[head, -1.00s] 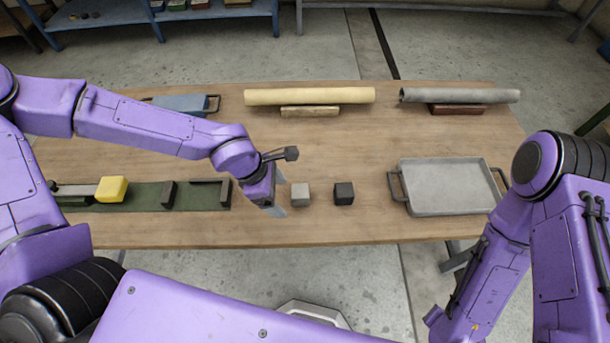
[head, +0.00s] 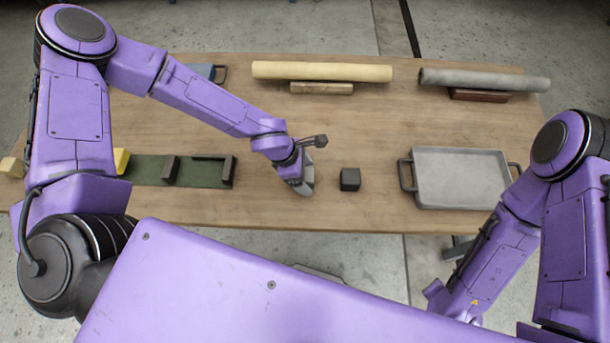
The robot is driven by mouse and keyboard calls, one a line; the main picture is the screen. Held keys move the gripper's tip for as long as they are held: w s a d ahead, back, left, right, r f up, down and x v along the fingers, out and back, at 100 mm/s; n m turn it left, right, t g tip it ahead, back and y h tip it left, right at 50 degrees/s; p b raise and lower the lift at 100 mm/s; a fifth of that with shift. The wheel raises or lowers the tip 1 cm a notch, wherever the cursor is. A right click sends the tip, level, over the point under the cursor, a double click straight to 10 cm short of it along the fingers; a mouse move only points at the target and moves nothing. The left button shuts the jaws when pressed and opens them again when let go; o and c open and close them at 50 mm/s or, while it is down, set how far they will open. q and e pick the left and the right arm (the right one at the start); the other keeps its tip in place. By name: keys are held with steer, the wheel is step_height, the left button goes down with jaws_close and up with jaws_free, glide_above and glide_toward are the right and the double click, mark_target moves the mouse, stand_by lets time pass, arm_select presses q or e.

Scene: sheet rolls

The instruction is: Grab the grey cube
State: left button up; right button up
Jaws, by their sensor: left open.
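My left gripper (head: 305,188) points down over the table, just left of the black cube (head: 350,179). It is open. The grey cube cannot be made out clearly; my left gripper covers the place where it stood. Whether it lies between the fingers cannot be told. My right arm is at the right edge, and its gripper does not show.
A grey metal tray (head: 462,182) with handles is on the right of the wooden table (head: 270,215). A cream roll (head: 322,71) and a grey roll (head: 484,79) rest on blocks at the back. A green base with dark stops (head: 202,172) is at left.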

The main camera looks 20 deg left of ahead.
arm_select(q)
steer(key=c, duration=1.1)
steer(key=shift+r, duration=0.1)
